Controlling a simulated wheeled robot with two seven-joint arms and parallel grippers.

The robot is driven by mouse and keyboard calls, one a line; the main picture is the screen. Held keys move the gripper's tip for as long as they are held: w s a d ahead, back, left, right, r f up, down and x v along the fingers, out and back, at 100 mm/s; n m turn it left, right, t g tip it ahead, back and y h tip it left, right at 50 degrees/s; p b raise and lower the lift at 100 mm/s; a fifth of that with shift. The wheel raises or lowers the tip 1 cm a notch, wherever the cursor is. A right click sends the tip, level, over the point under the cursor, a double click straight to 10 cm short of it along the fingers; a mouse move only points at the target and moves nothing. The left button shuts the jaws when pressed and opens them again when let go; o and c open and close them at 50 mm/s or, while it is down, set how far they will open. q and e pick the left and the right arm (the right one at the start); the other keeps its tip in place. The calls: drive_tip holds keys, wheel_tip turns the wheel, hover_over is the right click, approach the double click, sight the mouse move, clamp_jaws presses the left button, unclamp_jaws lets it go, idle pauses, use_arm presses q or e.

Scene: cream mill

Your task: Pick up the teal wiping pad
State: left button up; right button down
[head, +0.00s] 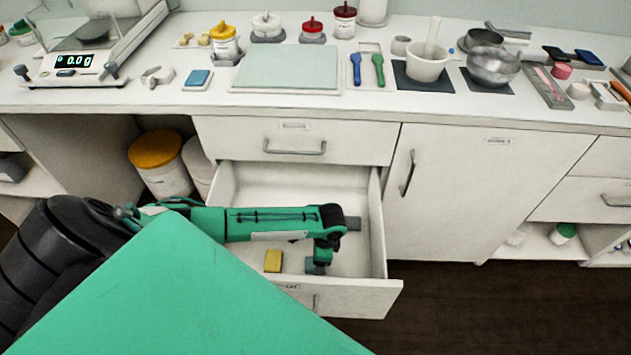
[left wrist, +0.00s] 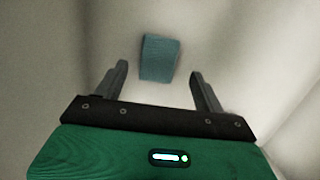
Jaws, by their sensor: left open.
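The teal wiping pad (left wrist: 160,58) lies flat on the pale drawer floor in the left wrist view. It sits just ahead of my left gripper (left wrist: 159,76), roughly centred between the two dark fingertips, with a gap on each side. The fingers are open and empty. In the head view my left gripper (head: 322,258) points down into the open drawer (head: 345,297), near its front wall. The pad (head: 314,268) shows there partly hidden by the gripper. My right gripper is not in view.
A yellow block (head: 273,261) lies in the drawer left of my gripper. The drawer walls stand close around it. A blue pad (head: 198,78) lies on the counter, with a scale (head: 75,62), jars and bowls. The rest of the drawer floor looks clear.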

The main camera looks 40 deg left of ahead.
use_arm(q)
drive_tip(key=f, duration=0.2)
drive_tip(key=shift+s+a+f, duration=0.2)
drive_tip(key=shift+s+f, duration=0.1)
drive_tip(key=shift+f, duration=0.4)
drive_tip(key=c, duration=1.1)
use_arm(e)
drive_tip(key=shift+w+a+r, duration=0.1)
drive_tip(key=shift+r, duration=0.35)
use_arm(q)
drive_tip(key=shift+o, duration=0.2)
